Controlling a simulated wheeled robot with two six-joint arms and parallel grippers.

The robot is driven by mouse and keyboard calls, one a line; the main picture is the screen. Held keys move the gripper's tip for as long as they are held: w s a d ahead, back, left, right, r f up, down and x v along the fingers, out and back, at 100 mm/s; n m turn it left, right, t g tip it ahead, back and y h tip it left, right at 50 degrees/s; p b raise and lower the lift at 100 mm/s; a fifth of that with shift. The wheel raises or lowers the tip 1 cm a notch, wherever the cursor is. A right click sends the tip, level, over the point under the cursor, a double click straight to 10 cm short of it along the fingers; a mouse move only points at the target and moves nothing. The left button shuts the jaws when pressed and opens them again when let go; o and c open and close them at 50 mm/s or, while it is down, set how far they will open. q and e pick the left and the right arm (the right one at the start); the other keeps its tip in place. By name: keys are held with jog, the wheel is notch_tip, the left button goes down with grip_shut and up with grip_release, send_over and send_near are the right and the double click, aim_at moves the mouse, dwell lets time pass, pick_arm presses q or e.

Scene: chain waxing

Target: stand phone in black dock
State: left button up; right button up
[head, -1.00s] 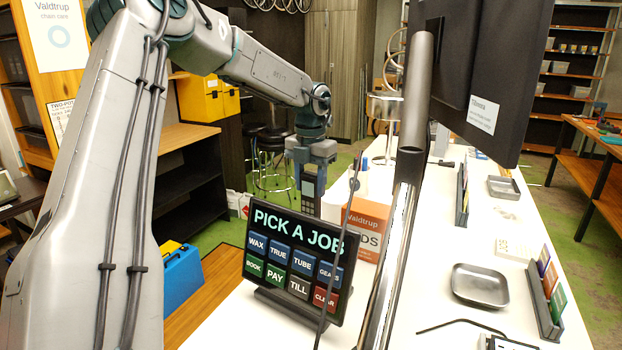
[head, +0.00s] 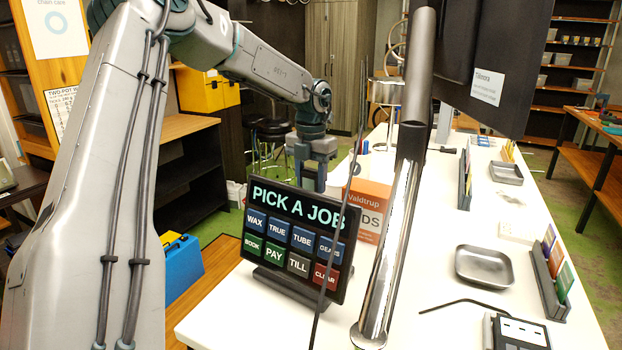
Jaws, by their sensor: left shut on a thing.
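My left gripper (head: 313,178) is in the head view, pointing down behind the upper edge of the tilted job screen (head: 296,238). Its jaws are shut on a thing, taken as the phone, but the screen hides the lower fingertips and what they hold. I cannot make out the phone's shape. A black device with a pale top (head: 519,332) and a cable lies at the bottom right edge; I cannot tell whether it is the black dock. No other dock shows clearly. My right gripper is not in view.
A chrome post (head: 390,250) and a thin dark rod stand right of the screen on the white counter (head: 425,290). An orange-and-white box (head: 372,205) is behind the screen. A metal tray (head: 484,266) and a card rack (head: 550,285) are at right. A large monitor (head: 490,60) hangs above.

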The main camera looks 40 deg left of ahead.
aim_at(311, 170)
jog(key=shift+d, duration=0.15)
pick_arm(q)
jog(key=o, duration=1.4)
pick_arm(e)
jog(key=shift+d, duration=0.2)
pick_arm(q)
jog(key=shift+r, duration=0.1)
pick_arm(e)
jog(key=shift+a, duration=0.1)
pick_arm(q)
jog(key=shift+r+p, duration=0.4)
jog(key=shift+r, duration=0.2)
jog(key=shift+r+p, duration=0.4)
jog(key=shift+r, duration=0.45)
jog(key=shift+r+p, duration=1.4)
jog(key=shift+r, duration=0.3)
jog(key=shift+r+p, duration=1.3)
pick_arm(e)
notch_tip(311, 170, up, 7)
